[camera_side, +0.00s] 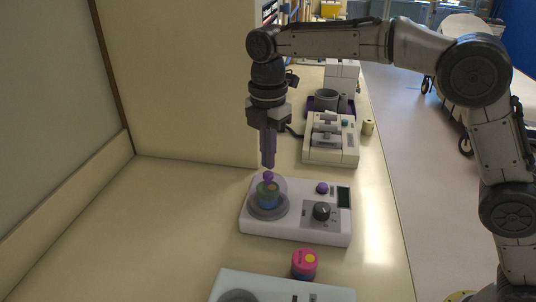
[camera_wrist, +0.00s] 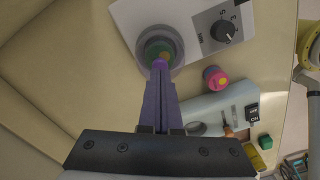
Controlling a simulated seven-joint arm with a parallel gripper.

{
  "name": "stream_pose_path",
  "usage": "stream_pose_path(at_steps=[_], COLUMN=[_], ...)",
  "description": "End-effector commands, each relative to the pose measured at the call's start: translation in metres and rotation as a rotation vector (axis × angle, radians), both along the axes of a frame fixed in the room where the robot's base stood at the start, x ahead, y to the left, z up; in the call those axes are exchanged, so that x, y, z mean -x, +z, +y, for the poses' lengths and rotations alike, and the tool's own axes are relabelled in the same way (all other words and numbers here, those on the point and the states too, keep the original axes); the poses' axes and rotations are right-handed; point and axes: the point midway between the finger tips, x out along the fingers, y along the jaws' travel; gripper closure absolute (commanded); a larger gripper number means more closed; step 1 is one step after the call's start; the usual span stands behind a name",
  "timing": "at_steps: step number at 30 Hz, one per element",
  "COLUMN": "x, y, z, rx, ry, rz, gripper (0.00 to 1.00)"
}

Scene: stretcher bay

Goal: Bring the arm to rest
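My gripper (camera_side: 268,165) points straight down, its purple fingers close together with nothing visible between them. In the wrist view the fingers (camera_wrist: 160,72) lie side by side and look shut. Their tips are just above a small purple knob (camera_side: 268,176) on a clear dome (camera_side: 279,184); I cannot tell whether they touch it. The dome covers a green and blue item (camera_side: 267,196) on the round grey plate (camera_side: 267,211) of a white device (camera_side: 290,232). The wrist view shows the plate (camera_wrist: 174,65) beyond the fingertips.
A pink-topped container (camera_side: 304,263) stands in front of the device, and another pale device (camera_side: 280,286) is at the front edge. A white machine (camera_side: 331,140) stands behind. A beige wall panel (camera_side: 190,75) rises at the back left. The left bench top (camera_side: 150,235) is clear.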

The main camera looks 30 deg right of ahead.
Motion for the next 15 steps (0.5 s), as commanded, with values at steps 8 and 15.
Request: stream_pose_path(at_steps=[8,15], x=[0.0000,0.0001], y=[-0.0005,-0.0061], z=[0.0000,0.0000], rx=[0.000,0.000], ry=[0.000,0.000], rz=[0.000,0.001], gripper=[1.00,1.00])
